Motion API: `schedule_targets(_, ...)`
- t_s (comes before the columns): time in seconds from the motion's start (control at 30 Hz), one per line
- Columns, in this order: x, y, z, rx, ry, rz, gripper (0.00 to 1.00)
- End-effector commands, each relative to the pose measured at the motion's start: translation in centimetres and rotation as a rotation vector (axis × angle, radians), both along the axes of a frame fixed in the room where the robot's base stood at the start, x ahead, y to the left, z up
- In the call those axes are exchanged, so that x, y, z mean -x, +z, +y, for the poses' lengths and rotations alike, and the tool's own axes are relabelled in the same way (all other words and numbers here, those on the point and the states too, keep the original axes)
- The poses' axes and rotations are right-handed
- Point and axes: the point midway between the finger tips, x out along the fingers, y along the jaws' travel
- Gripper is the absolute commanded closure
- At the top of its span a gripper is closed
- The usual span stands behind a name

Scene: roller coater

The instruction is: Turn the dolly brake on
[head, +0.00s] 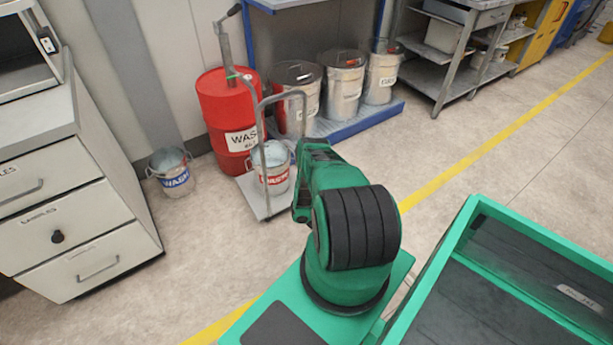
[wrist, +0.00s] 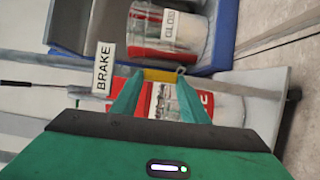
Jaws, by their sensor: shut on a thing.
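The dolly (head: 251,191) is a grey platform with a tall bent-tube handle, standing left of my arm in the head view. Its grey platform also shows at the right of the wrist view (wrist: 267,112). A white BRAKE label (wrist: 103,68) stands beside a yellow bar (wrist: 160,75), apparently the brake lever. My gripper (wrist: 159,78) has its two teal fingertips at either end of this yellow bar and is shut on it. In the head view my arm hides the gripper and the brake.
Another bucket (head: 173,177) and a drawer cabinet (head: 70,215) are at left.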

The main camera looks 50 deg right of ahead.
Motion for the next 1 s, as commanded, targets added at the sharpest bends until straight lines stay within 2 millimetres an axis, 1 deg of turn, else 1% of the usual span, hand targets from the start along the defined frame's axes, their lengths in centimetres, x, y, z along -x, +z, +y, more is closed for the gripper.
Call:
schedule_targets(0.03, 0.3, -0.3, 0.1, -0.001, -0.002, 0.008, 1.0)
schedule_targets(0.2, 0.4, -0.3, 0.0, -0.002, -0.003, 0.009, 1.0)
schedule_targets(0.23, 0.4, -0.3, 0.0, -0.002, -0.003, 0.009, 0.55)
schedule_targets(0.3, 0.4, -0.3, -0.1, -0.002, -0.003, 0.007, 0.41)
schedule_targets(0.57, 0.3, -0.1, -0.1, -0.002, -0.003, 0.004, 0.41)
schedule_targets(0.67, 0.5, -0.2, 0.0, -0.002, -0.004, 0.004, 0.41)
schedule_targets(0.77, 1.3, -0.2, 0.6, -0.004, -0.005, 0.004, 0.41)
schedule_targets(1.0, 4.8, -0.3, 3.3, -0.006, -0.009, 0.004, 0.41)
